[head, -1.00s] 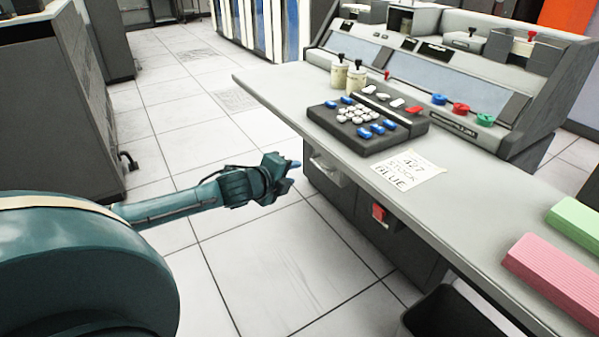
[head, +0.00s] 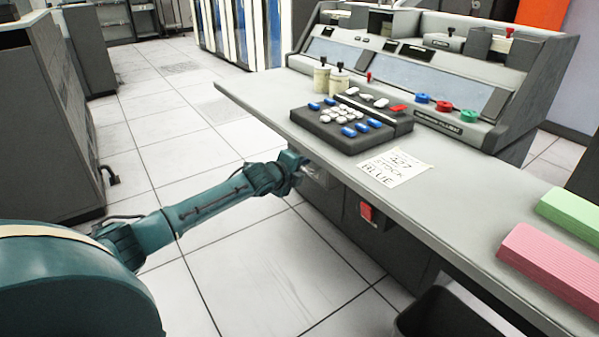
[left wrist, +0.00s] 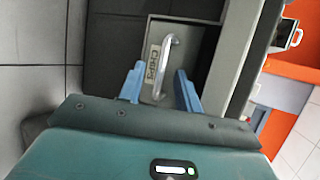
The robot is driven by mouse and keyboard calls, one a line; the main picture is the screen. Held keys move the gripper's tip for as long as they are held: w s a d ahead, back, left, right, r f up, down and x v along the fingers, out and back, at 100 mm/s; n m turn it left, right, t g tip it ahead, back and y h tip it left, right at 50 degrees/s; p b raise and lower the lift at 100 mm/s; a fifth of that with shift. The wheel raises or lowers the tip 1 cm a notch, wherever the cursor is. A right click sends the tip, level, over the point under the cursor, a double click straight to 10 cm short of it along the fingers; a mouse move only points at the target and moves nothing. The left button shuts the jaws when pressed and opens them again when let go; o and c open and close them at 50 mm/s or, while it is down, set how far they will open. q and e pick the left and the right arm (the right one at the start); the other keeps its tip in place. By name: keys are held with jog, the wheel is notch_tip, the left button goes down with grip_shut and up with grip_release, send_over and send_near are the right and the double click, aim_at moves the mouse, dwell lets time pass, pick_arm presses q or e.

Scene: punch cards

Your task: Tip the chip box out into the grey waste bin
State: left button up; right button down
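The chip box (left wrist: 196,48) is a dark grey drawer front marked CHIPS, with a pale metal bar handle (left wrist: 169,52), in the left wrist view. It sits in the side of the desk, and in the head view my arm partly hides it. My left gripper (left wrist: 160,76) is open, its two blue fingers apart in front of the box, one on each side of the handle's line. I cannot tell whether the fingertips reach the handle. In the head view my left gripper (head: 297,168) is under the desk edge. The grey waste bin (head: 449,311) stands on the floor at the bottom.
The desk top (head: 440,205) overhangs the box. It carries a keypad (head: 350,126), a paper note (head: 394,167) and pink and green card stacks (head: 552,262). A red switch (head: 366,211) is on the desk front. Floor is clear left of the desk.

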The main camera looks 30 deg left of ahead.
pick_arm(q)
jog(key=shift+c, duration=0.3)
grip_shut()
dwell(0.3)
